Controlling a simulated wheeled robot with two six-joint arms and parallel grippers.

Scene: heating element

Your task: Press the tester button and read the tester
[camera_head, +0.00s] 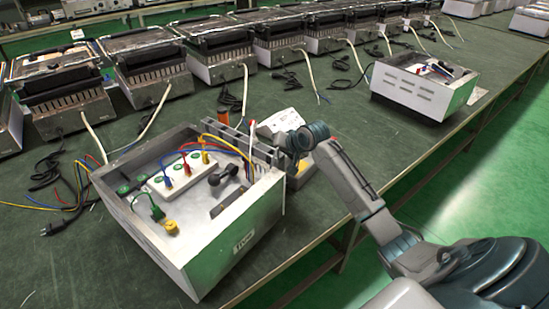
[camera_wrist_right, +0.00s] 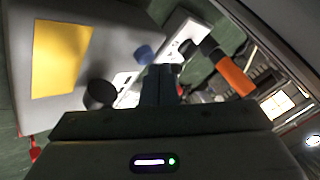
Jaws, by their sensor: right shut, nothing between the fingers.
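The tester, a pale grey and white box (camera_head: 283,121), stands on the green table behind the open heating element housing (camera_head: 243,226), partly hidden by my right arm. In the right wrist view its pale face (camera_wrist_right: 125,28) carries a yellow patch (camera_wrist_right: 60,58), a blue round button (camera_wrist_right: 145,53) and a black knob (camera_wrist_right: 100,93). My right gripper (camera_wrist_right: 163,78) is shut and empty, its tips close to the blue button; contact cannot be told. In the head view the right gripper is around the tester, its fingers not clear. No reading is legible. My left gripper is not in view.
The housing holds a white terminal block (camera_head: 181,176) with red, blue, yellow and green plugs. An orange-handled tool (camera_wrist_right: 235,76) lies near the tester. Another white box (camera_head: 425,83) stands at right, and several heater units line the back. Loose cables lie at left.

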